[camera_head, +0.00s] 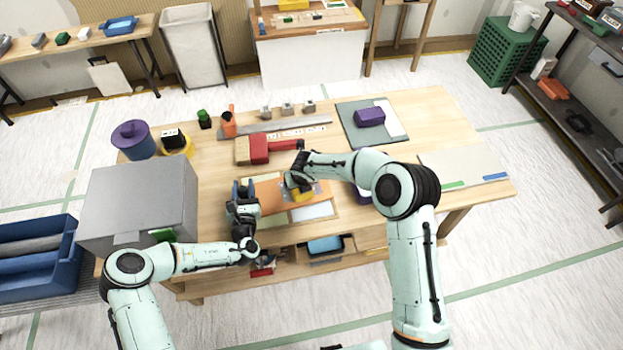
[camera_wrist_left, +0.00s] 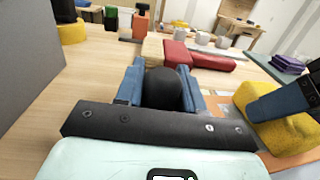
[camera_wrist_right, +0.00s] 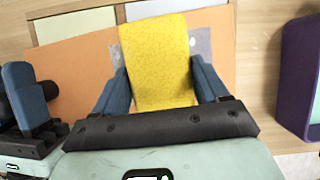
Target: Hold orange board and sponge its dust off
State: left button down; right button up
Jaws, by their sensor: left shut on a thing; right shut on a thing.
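The orange board (camera_head: 268,187) lies flat on the wooden table; it also shows in the right wrist view (camera_wrist_right: 80,70). Grey dust (camera_wrist_right: 201,43) shows on it beside the sponge. My right gripper (camera_head: 300,184) is shut on the yellow sponge (camera_wrist_right: 158,60), which is over the board and hides part of it. Whether the sponge touches the board is hard to tell. My left gripper (camera_head: 244,197) is shut on a black rounded knob (camera_wrist_left: 163,88) at the board's left side. Whether the knob is fixed to the board is hidden.
A red brush-like tool (camera_head: 257,149) lies behind the board. A grey box (camera_head: 140,200) stands at the table's left. A purple block (camera_head: 369,117) sits on a grey mat at the back. A purple container (camera_wrist_right: 303,75) is close right of my right gripper.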

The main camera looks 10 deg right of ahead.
pick_arm(q)
jog(key=shift+f, duration=0.25)
pick_arm(e)
jog(key=a, duration=0.6)
jog(key=shift+s+f, duration=0.1)
jog(key=shift+s, duration=0.25)
notch_tip(320, 180, up, 8)
jog(key=o, duration=0.4)
jog(key=c, duration=0.3)
pick_arm(q)
jog(key=c, duration=0.6)
grip_release()
jog(key=shift+r, duration=0.1)
pick_arm(e)
jog(key=shift+w, duration=0.1)
pick_arm(q)
jog(key=shift+s, duration=0.1)
